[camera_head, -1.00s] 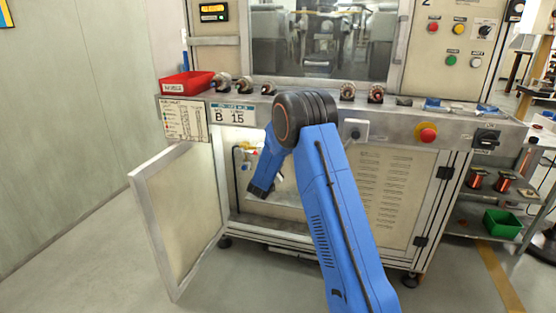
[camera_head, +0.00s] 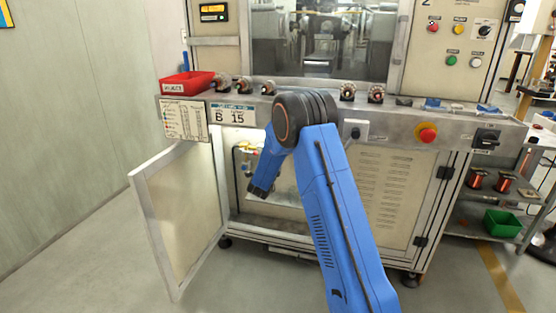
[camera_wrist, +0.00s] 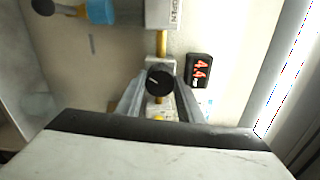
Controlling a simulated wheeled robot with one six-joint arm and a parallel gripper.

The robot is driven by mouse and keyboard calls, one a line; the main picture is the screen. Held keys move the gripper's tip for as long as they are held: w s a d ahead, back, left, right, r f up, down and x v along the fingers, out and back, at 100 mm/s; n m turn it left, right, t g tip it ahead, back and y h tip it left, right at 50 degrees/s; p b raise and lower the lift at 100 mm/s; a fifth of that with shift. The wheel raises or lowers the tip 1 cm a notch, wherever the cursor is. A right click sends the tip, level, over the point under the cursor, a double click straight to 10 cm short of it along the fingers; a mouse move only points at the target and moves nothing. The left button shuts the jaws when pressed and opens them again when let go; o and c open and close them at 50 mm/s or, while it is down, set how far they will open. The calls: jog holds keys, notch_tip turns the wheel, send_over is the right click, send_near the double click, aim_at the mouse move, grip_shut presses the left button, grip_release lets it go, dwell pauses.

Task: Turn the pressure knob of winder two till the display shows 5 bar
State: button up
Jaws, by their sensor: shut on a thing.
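The black pressure knob (camera_wrist: 160,80) sits between the two fingers of my gripper (camera_wrist: 160,88) in the wrist view, and the gripper is shut on it. A pale pointer mark shows on the knob's face. The display (camera_wrist: 199,71) to the right of the knob shows red digits that read 4.4. In the head view my blue arm reaches into the open lower cabinet of the winder (camera_head: 430,88), which carries a "2". The gripper's tips and the knob are hidden there behind the arm.
The open cabinet door (camera_head: 180,220) stands to the left of my arm. The cabinet wall (camera_wrist: 285,60) is close at the right in the wrist view. A blue fitting (camera_wrist: 100,11) lies at the upper left. A red bin (camera_head: 187,84) stands on the ledge above.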

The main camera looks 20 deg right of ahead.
jog(key=shift+f, duration=0.15)
dwell(0.4)
jog(key=o, duration=1.1)
jog(key=shift+c, duration=0.2)
jog(key=v, duration=1.7)
jog(key=shift+s+a, duration=0.15)
